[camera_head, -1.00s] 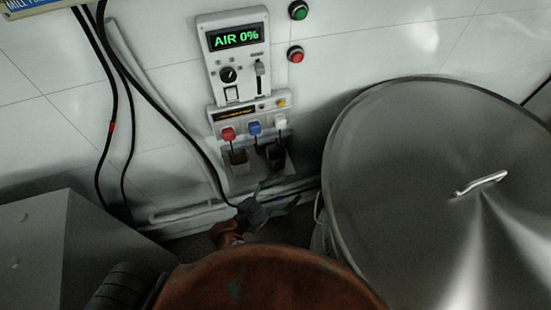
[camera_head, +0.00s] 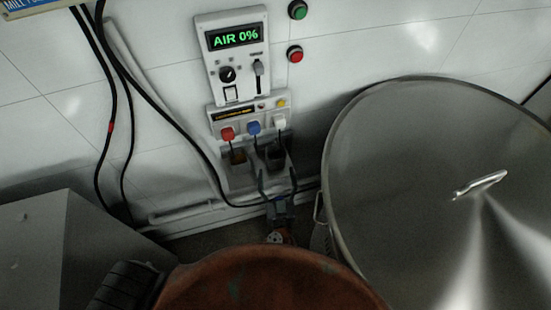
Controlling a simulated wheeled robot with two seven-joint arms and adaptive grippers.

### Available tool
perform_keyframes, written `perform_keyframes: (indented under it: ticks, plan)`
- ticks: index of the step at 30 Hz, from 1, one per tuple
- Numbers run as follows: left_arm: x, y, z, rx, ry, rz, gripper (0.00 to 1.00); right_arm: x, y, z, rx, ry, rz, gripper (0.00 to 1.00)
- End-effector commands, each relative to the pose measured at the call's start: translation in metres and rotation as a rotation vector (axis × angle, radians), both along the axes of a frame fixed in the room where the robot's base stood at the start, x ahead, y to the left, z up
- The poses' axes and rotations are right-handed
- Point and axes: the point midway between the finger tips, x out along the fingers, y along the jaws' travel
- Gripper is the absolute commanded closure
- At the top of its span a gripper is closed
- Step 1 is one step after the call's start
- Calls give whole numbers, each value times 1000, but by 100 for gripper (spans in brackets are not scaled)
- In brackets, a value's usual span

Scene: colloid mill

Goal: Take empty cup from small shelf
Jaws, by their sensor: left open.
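A small shelf (camera_head: 240,183) is fixed low on the wall under the control panel. Two small cups are on it. The left cup (camera_head: 238,158) shows something brownish inside. The right cup (camera_head: 276,157) looks dark, and I cannot make out any contents. My left gripper (camera_head: 277,172) is open just in front of the right cup, its fingers pointing up at the shelf, one to each side of the cup's lower part. I cannot tell whether they touch it. My right gripper is not in view.
Above the cups are red, blue and white taps (camera_head: 254,128) and a panel reading "AIR 0%" (camera_head: 235,38). A large steel lidded vessel (camera_head: 420,190) stands close on the right. A grey box (camera_head: 50,240) is at lower left. Black cables (camera_head: 112,100) hang on the left.

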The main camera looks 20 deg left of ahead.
Motion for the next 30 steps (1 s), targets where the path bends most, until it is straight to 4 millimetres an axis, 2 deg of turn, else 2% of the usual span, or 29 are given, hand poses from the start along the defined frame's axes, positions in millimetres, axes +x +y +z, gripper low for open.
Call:
perform_keyframes:
  ticks: [18,26,30]
  plan:
    - [68,25,4,1,3,3,29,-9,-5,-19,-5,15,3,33]
    - [71,26,5,1,4,3,29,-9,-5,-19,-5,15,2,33]
    - [71,26,5,0,2,3,37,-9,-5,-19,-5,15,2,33]
